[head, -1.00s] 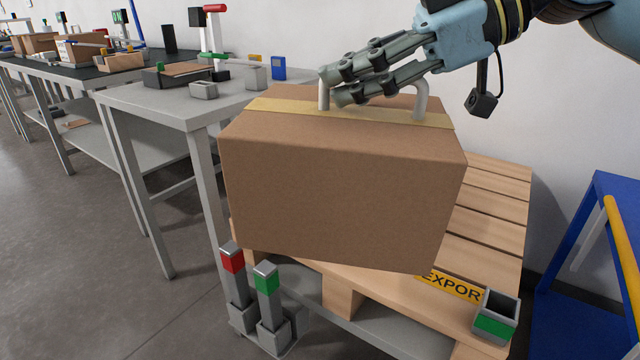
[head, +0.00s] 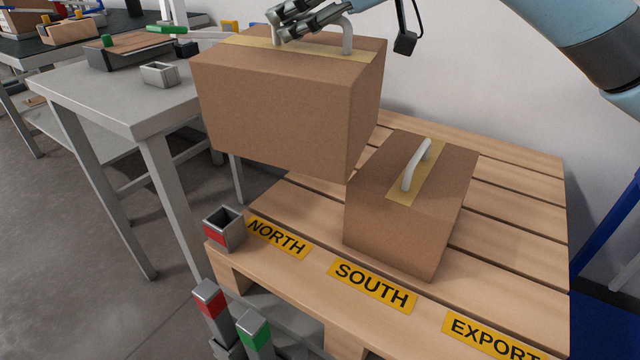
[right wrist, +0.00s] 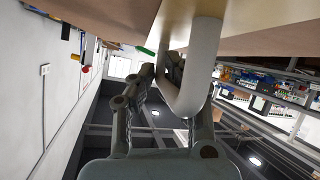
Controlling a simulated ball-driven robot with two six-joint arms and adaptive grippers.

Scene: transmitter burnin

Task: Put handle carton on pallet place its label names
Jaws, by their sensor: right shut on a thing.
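My right gripper (head: 305,18) is shut on the white handle (right wrist: 196,75) of a brown carton (head: 280,115) with a tan tape strip on top. The carton hangs above the left part of the wooden pallet (head: 525,225), over the side labelled NORTH. No destination label shows on its visible faces. A second carton (head: 405,215) with a white handle stands on the pallet behind the SOUTH label (head: 372,286). The NORTH label (head: 279,238) is at the left of the front edge, the EXPORT label (head: 495,336) at the right. My left gripper is out of view.
A grey cup with a red band (head: 224,229) stands at the pallet's left front corner. A grey table (head: 120,95) is at the left. The pallet's right side is clear.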

